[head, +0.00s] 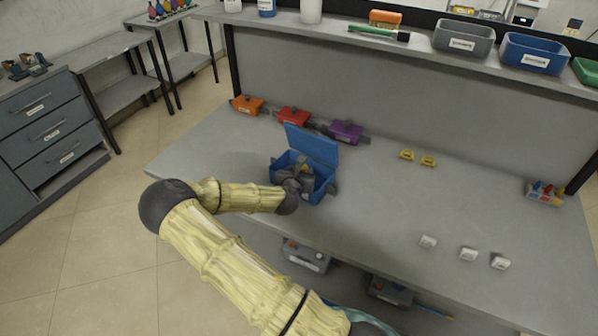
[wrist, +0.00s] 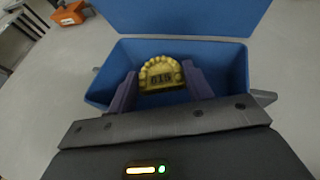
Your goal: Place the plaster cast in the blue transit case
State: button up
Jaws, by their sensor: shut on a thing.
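The blue transit case (head: 323,185) stands on the bench with its lid raised at the back. The case also fills the middle of the wrist view (wrist: 236,72). The plaster cast (wrist: 160,74), a yellowish dental arch with dark marking on it, shows between the fingers in the wrist view. My gripper (wrist: 160,85) is shut on the cast and is over or inside the open case. I cannot tell whether the cast touches the case floor.
A shelf with bins (head: 464,40) runs above the back.

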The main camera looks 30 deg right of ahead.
jog(key=o, duration=1)
jog(key=shift+s+r, duration=0.1)
jog(key=shift+s, duration=0.05)
jog(key=shift+r+p, duration=0.35)
jog(key=shift+r, duration=0.05)
jog(key=b+v, duration=0.1)
jog(key=v, duration=1.1)
jog(key=shift+r+b, duration=0.15)
jog(key=shift+b, duration=0.2)
